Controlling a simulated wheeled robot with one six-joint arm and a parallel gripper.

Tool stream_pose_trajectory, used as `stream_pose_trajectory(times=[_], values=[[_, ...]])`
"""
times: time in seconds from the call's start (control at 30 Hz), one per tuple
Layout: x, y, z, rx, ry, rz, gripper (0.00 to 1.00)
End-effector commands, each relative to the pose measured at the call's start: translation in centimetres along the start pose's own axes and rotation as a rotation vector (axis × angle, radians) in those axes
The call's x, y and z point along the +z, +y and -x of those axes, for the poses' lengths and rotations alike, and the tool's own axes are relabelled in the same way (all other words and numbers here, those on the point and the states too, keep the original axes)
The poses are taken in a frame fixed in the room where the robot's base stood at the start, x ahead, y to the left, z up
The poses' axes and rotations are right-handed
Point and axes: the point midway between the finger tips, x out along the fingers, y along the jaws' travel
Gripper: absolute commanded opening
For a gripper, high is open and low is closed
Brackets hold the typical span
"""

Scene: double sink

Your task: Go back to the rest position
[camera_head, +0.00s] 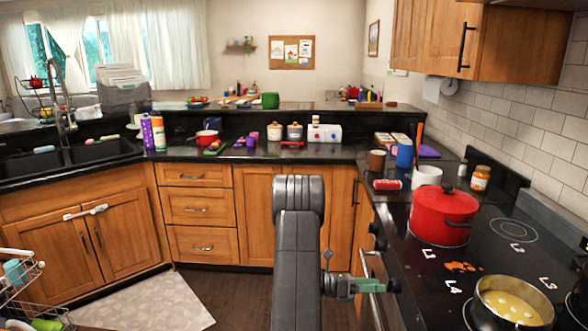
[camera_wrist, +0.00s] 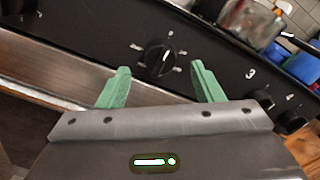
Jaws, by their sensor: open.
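My gripper (camera_head: 374,286) is low at the front of the stove in the head view, to the right of my grey arm. Its green fingers point right, toward the stove's front. In the wrist view the gripper (camera_wrist: 160,68) is open, with its two green fingers apart and nothing held between them. A black stove knob (camera_wrist: 159,59) shows beyond and between the fingertips. I cannot tell whether the fingers touch the panel.
The black stove top (camera_head: 430,266) is right of my gripper and carries a red pot (camera_head: 443,212) and a steel pot (camera_head: 513,304) with yellow contents. Wooden cabinets (camera_head: 200,207) and a double sink (camera_head: 75,155) lie beyond. Floor (camera_head: 235,290) left of my arm is open.

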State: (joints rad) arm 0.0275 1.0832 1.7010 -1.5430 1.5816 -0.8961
Motion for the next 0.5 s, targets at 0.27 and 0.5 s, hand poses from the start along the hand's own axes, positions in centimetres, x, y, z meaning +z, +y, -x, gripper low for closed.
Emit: stream_pose_trajectory(times=[0.27,0.5], values=[[0.0,-0.1,-3.6,-0.002,0.001,0.000,0.60],[0.0,0.0,-4.2,0.001,0.000,-0.005,0.60]])
